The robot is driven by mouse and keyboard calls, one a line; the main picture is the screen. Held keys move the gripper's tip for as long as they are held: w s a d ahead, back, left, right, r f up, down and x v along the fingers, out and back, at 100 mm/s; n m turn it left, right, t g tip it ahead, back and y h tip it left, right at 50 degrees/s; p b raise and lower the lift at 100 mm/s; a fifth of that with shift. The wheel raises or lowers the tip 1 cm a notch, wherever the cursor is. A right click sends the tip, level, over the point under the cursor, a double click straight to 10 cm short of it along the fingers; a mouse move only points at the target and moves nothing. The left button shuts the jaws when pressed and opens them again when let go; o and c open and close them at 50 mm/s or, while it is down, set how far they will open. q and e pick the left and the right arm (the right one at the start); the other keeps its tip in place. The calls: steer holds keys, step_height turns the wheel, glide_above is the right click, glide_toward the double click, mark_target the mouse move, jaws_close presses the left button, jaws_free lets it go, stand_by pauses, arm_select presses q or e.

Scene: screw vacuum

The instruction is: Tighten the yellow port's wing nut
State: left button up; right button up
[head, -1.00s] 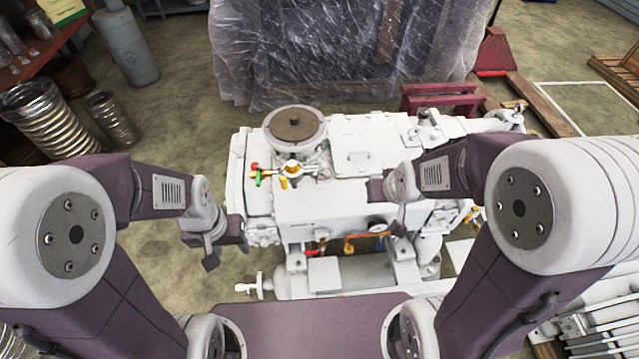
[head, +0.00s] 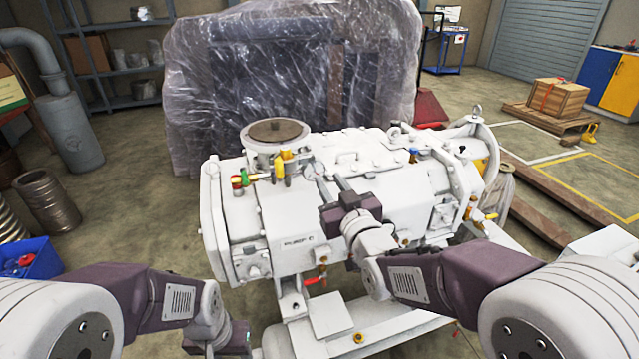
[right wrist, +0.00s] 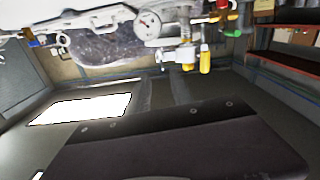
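The white vacuum pump (head: 290,222) stands in the middle of the head view. On its top, beside the round flange, is a port with a yellow part (head: 284,160) and small red and green fittings. The yellow part (right wrist: 205,61) also shows in the right wrist view; I cannot make out the wing nut's shape. My right gripper (head: 328,172) is over the pump's front top, to the right of the yellow port and apart from it. Its two fingers look spread and empty. My left gripper (head: 232,338) is low at front left, mostly hidden by its wrist.
A round pressure gauge (right wrist: 148,25) sits near the yellow port. The brown-capped flange (head: 275,132) rises behind it. A plastic-wrapped machine (head: 290,70) stands behind the pump. A blue bin (head: 32,262) and metal ducts are on the left floor.

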mark_target(314, 160)
steer(key=x, duration=0.8)
steer(key=shift+w+a+r, duration=0.15)
steer(key=shift+w+a, duration=0.15)
jaws_close()
